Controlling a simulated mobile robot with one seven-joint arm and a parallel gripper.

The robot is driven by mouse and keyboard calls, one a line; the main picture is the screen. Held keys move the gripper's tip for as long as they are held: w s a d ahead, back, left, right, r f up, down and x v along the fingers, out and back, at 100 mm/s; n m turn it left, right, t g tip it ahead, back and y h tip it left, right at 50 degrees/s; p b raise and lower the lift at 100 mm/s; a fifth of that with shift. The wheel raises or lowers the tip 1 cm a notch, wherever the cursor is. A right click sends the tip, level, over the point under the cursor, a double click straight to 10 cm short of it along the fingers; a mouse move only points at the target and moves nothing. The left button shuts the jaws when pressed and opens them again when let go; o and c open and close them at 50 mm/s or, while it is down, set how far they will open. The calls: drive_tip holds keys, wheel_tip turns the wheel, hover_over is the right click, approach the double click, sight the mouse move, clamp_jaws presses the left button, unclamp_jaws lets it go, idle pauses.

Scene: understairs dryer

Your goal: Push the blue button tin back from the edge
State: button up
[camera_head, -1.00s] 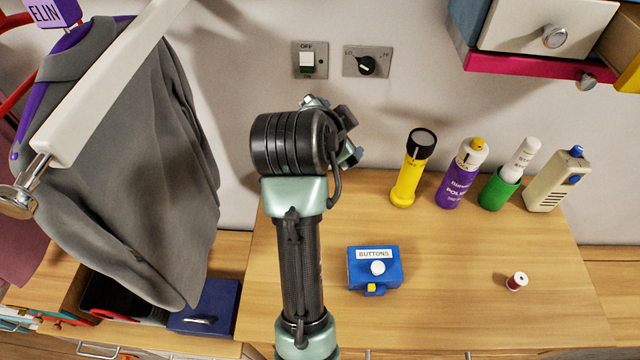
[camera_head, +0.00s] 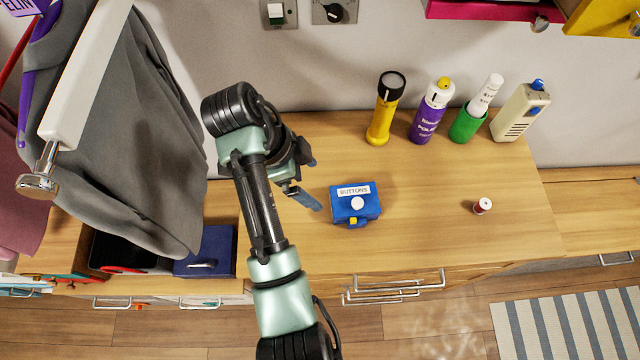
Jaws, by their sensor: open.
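The blue button tin (camera_head: 368,213), labelled BUTTONS with a white knob on top and a yellow catch on its front, sits on the wooden counter (camera_head: 420,222) near the front edge. My gripper (camera_head: 313,182) hangs over the counter to the left of the tin, with a gap between them. Its fingers point right and down; one reaches toward the front left of the tin. It is open and holds nothing that I can see. My arm hides part of the counter's left side.
A thread spool (camera_head: 482,206) is at right. A grey garment (camera_head: 130,140) hangs at left.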

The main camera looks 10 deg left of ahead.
sight(334, 201)
drive_tip(key=x, duration=1.2)
drive_tip(key=shift+f, duration=0.2)
drive_tip(key=c, duration=1.4)
drive_tip(key=shift+w, duration=0.1)
drive_tip(key=shift+c, duration=0.2)
